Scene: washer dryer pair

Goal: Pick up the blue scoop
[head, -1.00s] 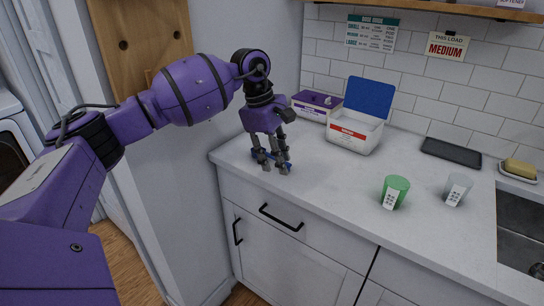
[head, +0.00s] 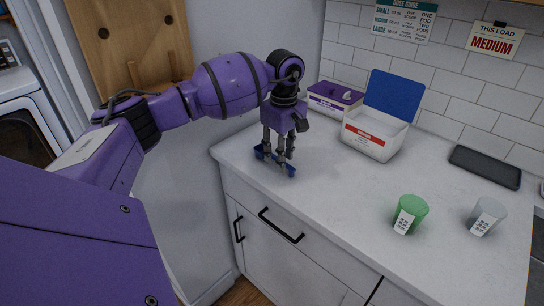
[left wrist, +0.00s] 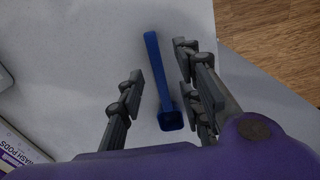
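The blue scoop (head: 290,170) is at the counter's near left corner, under my left gripper (head: 274,158). In the left wrist view the scoop (left wrist: 157,75) has a long straight handle and a small square cup, with the cup toward the wrist. My left gripper (left wrist: 160,68) points down with its fingers apart, one on each side of the scoop. Gaps show between the scoop and the fingers. In the head view the fingers partly hide the scoop. My right gripper is not in view.
A white box with a raised blue lid (head: 374,135) and a purple-and-white box (head: 334,98) stand behind, by the wall. A green cup (head: 410,214), a clear cup (head: 486,216) and a dark flat tray (head: 485,166) are to the right. The middle of the counter (head: 330,190) is clear.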

